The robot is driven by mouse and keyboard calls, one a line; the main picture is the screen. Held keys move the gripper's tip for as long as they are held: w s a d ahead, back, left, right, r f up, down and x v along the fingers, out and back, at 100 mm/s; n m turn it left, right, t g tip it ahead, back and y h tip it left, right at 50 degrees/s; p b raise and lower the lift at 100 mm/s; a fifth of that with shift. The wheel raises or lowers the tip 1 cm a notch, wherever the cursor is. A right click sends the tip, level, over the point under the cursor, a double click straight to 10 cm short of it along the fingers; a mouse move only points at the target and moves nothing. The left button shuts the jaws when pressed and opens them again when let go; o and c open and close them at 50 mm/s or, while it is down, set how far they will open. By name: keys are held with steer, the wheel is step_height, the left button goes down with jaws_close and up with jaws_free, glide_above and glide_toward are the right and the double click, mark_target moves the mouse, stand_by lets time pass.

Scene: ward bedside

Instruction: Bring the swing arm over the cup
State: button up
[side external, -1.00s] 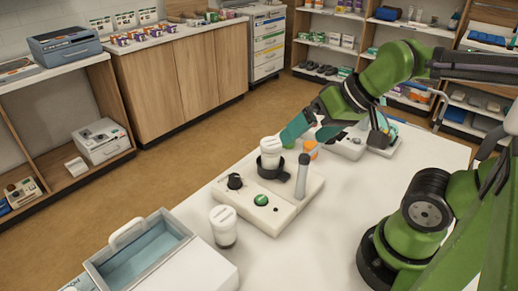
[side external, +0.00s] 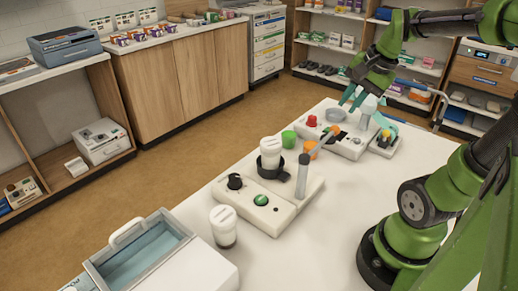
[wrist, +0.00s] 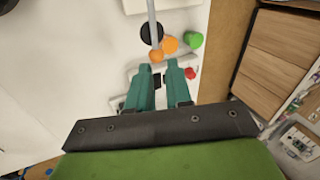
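The front white unit (side external: 262,219) carries a grey upright post (side external: 302,177). A thin grey swing arm (side external: 322,143) runs from near its top toward the back right, ending in an orange tip (wrist: 156,56). A white-lidded cup (side external: 270,151) stands in a black holder on this unit; the arm points away from it. In the wrist view the arm (wrist: 151,18) passes across a dark round thing (wrist: 147,34), beside an orange cup (wrist: 171,45). My gripper (side external: 352,99) is over the rear unit. Its teal fingers are apart and empty, just short of the tip in the wrist view (wrist: 158,69).
The rear white unit (side external: 347,148) has a red knob (side external: 312,121) and a grey bowl. A green cup (side external: 289,139) stands between the units. Another white-lidded cup (side external: 223,226) and an open box (side external: 150,250) are in front.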

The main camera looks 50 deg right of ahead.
steer(key=s+d+m, duration=0.1)
steer(key=d+m, duration=0.1)
steer(key=m, duration=0.1)
steer(key=s+d+r+m+g, duration=0.1)
steer(key=s+d+m, duration=0.1)
steer(key=d+m, duration=0.1)
steer(key=s+d+m+y, duration=0.1)
steer(key=s+d+m, duration=0.1)
steer(key=m, duration=0.3)
steer(key=shift+s+d+r, duration=0.15)
steer(key=shift+s+d, duration=0.05)
steer(key=shift+d, duration=0.55)
jaws_close()
steer(key=w+a+f+m, duration=0.3)
steer(key=w+f, duration=0.3)
steer(key=f, duration=0.3)
steer(key=shift+a+f+y, duration=0.15)
steer(key=shift+a+y, duration=0.15)
steer(key=shift+a, duration=0.2)
steer(key=shift+w, duration=0.15)
